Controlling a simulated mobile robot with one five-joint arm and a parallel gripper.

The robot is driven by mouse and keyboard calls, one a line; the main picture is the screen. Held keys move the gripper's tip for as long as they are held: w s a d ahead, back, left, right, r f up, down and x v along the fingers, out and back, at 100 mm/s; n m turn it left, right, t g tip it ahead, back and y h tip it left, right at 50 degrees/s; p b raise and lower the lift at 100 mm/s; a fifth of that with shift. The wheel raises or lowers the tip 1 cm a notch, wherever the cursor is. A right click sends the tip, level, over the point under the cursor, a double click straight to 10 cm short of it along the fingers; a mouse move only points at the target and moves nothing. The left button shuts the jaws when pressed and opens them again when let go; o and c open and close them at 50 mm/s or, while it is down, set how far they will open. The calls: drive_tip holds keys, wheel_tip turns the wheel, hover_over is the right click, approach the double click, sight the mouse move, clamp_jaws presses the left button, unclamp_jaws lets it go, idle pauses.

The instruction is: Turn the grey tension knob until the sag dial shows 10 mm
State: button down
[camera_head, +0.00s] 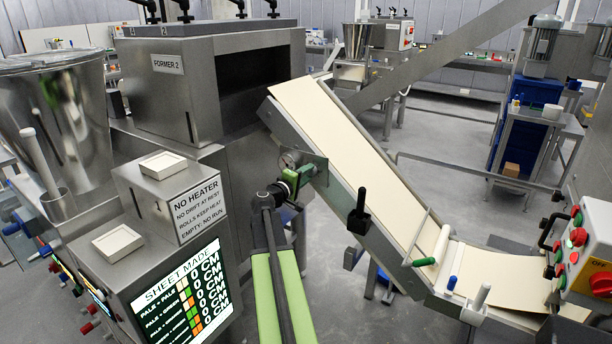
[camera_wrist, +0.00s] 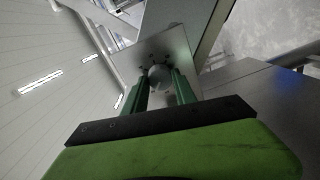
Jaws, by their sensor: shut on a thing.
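The grey tension knob (camera_wrist: 159,77) shows in the wrist view as a round grey piece between the two green fingers of my gripper (camera_wrist: 159,92). The fingers are shut on it from both sides. Marks ring the knob on a metal plate (camera_wrist: 183,50). In the head view my gripper (camera_head: 298,178) reaches the side of the sloping conveyor, and the fingers hide the knob there. A small round dial (camera_head: 288,160) sits just behind and left of the gripper. It is too small to read, and I cannot tell whether it is the sag dial.
A pale pasta sheet (camera_head: 345,150) runs down the conveyor to the right. A black handle (camera_head: 358,212) sticks up from the conveyor's side, right of my gripper. The Former 2 machine (camera_head: 170,90) and a sheet display (camera_head: 185,300) stand to the left.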

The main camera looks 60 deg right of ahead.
idle(0.4)
drive_tip(key=c, duration=1)
unclamp_jaws()
drive_tip(key=shift+d, duration=0.1)
drive_tip(key=a, duration=1.7)
drive_tip(key=shift+a+r+p, duration=0.25)
drive_tip(key=shift+r+p, duration=0.15)
